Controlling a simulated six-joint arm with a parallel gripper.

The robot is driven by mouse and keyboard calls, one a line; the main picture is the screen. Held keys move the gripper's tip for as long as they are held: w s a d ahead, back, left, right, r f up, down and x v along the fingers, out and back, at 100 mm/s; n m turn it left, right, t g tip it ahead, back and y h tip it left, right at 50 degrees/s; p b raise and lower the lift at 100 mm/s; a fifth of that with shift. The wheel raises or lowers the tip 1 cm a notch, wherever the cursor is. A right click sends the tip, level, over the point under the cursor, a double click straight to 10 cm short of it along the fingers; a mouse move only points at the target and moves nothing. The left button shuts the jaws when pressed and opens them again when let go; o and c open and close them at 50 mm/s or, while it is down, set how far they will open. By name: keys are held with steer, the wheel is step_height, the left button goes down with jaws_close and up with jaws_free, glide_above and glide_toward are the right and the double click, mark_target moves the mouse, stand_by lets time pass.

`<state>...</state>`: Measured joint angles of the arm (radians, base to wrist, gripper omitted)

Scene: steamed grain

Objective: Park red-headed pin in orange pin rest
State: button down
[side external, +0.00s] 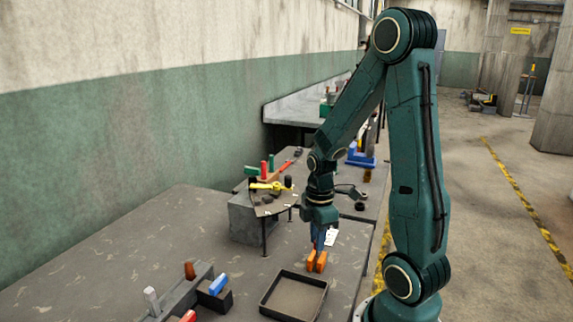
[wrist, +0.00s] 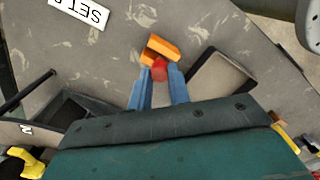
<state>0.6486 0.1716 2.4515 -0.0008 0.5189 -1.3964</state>
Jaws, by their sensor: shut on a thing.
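My gripper (side external: 318,242) has blue fingers pointing down over the bench, right above the orange pin rest (side external: 311,261). In the wrist view my gripper (wrist: 158,76) is shut on the red-headed pin (wrist: 159,71), whose round red head shows between the fingertips. The orange pin rest (wrist: 161,46) lies just beyond the head in that view, and the head overlaps its near edge. The pin's shaft is hidden, and the pin cannot be made out in the side view. I cannot tell whether the pin touches the rest.
A shallow dark tray (side external: 267,300) lies in front of the rest; it also shows in the wrist view (wrist: 247,79). A white card (side external: 331,237) lies close behind the fingers. A grey block (side external: 243,222) and a small raised stand hold items behind. Coloured pieces sit lower left. The bench's left is clear.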

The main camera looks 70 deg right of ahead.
steer(key=shift+f, duration=0.8)
stand_by(0.8)
steer(key=c, duration=1.2)
jaws_free()
steer(key=shift+c, duration=0.2)
steer(key=shift+r, duration=0.15)
step_height(320, 180, up, 14)
steer(key=shift+f, duration=0.2)
steer(key=shift+a, duration=0.1)
